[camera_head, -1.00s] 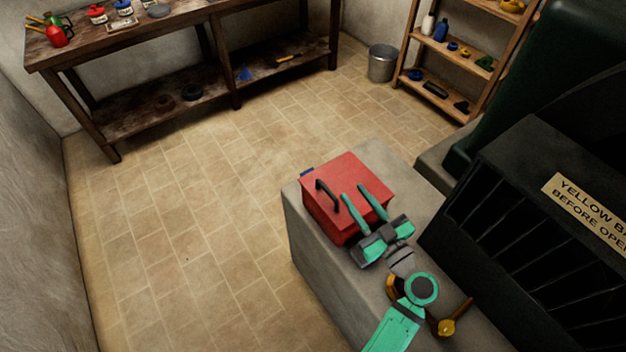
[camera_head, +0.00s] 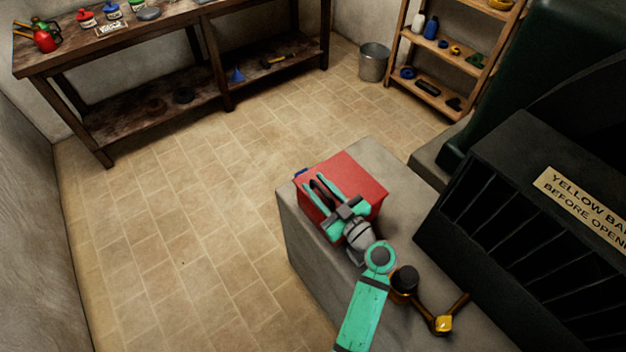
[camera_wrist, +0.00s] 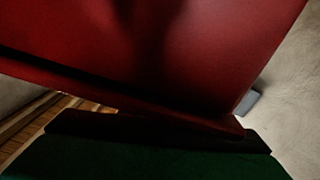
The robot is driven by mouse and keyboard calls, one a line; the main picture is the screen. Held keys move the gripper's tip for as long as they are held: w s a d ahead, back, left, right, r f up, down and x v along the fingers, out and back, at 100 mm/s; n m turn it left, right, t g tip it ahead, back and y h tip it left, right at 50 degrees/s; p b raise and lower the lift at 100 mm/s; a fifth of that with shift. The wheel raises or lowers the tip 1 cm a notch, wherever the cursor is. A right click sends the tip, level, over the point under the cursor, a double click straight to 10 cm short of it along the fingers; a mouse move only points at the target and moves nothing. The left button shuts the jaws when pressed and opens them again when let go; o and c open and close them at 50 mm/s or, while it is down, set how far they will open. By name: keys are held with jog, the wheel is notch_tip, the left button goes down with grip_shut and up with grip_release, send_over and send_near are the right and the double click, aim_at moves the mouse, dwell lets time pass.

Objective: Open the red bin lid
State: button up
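The red bin (camera_head: 350,178) sits on a grey block, and its lid looks down flat. A black handle (camera_head: 319,190) stands on the left part of the lid. My gripper (camera_head: 314,180) is over that part of the lid, with its green fingers on either side of the handle. Whether the fingers press on the handle or are just around it, I cannot tell. In the wrist view a red surface of the bin (camera_wrist: 200,50) fills most of the picture, with a dark shadow on it. The handle does not show clearly there.
The grey block (camera_head: 305,245) bears the bin. A dark machine with a yellow sign (camera_head: 585,205) stands close on the right. A yellow-ended crank (camera_head: 443,323) is near my arm. A workbench (camera_head: 60,62), a metal bucket (camera_head: 373,63) and shelves (camera_head: 430,92) stand behind. The tiled floor at left is clear.

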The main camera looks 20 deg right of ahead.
jog(key=shift+x, duration=1.2)
jog(key=shift+r, duration=0.1)
jog(key=shift+c, duration=0.5)
grip_shut()
jog(key=shift+d, duration=0.1)
jog(key=shift+r, duration=0.15)
